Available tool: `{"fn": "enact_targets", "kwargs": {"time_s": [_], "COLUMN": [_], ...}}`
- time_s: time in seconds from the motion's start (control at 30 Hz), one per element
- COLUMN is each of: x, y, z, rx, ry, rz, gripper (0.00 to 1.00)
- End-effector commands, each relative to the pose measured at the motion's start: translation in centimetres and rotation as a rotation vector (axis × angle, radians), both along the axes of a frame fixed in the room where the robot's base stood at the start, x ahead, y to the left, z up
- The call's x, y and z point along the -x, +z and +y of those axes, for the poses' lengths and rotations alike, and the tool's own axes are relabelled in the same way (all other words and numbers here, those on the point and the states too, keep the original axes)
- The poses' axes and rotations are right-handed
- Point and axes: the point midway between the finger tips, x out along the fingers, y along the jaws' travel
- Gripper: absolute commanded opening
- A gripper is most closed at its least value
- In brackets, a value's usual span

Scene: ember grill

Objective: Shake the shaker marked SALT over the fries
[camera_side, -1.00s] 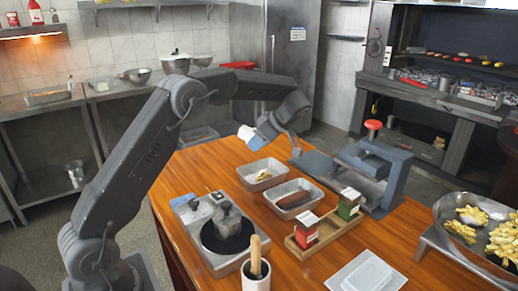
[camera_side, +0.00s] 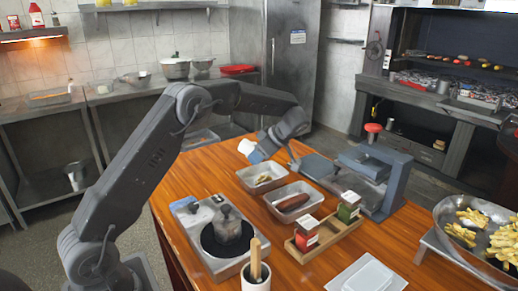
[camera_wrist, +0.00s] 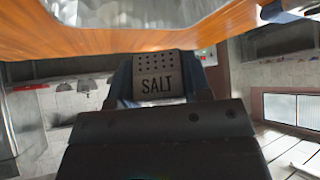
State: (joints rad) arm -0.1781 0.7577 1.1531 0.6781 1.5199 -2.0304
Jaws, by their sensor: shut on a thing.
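The salt shaker (camera_side: 250,151) is a small white and blue piece held in my gripper (camera_side: 268,146). In the wrist view the shaker (camera_wrist: 157,80) shows a dark, pierced face reading SALT between the jaws (camera_wrist: 158,100). It is tilted, just above and behind a small metal tray (camera_side: 243,184) with pale yellow pieces (camera_side: 264,180) in it. The jaws are shut on the shaker. A large steel bowl (camera_side: 444,208) at the right holds yellow chunky pieces (camera_side: 472,222). I cannot tell for sure which pieces are the fries.
A second metal tray (camera_side: 274,213) holds a brown piece. A wooden caddy (camera_side: 325,238) holds a red and a green box. A blue-grey press (camera_side: 385,172) stands right of my gripper.

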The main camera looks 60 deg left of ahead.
Motion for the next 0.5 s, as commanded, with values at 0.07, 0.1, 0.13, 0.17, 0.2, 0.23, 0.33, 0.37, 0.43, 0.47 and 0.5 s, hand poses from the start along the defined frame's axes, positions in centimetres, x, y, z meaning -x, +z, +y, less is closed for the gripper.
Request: {"fn": "enact_targets", "kwargs": {"time_s": [0.07, 0.1, 0.13, 0.17, 0.2, 0.23, 0.33, 0.37, 0.43, 0.47, 0.5], "x": [-0.03, -0.03, -0.03, -0.03, -0.03, -0.03, -0.04, -0.04, -0.06, -0.07, -0.09], "y": [0.12, 0.13, 0.13, 0.13, 0.13, 0.14, 0.18, 0.24, 0.53, 0.73, 1.07], "z": [0.02, 0.01, 0.01, 0.01, 0.02, 0.01, 0.01, 0.01, 0.02, 0.02, 0.02], "rx": [-0.001, -0.001, -0.001, -0.001, -0.001, -0.001, -0.001, -0.001, -0.001, -0.002, -0.002], "ry": [0.000, 0.000, 0.000, 0.000, 0.000, 0.000, 0.000, 0.000, 0.000, 0.000, 0.000], "rz": [-0.002, -0.002, -0.002, -0.002, -0.002, -0.002, -0.002, -0.004, -0.004, -0.005, -0.006], "gripper": [0.28, 0.28, 0.28, 0.28, 0.28, 0.28, 0.28, 0.28, 0.28, 0.28, 0.28]}}
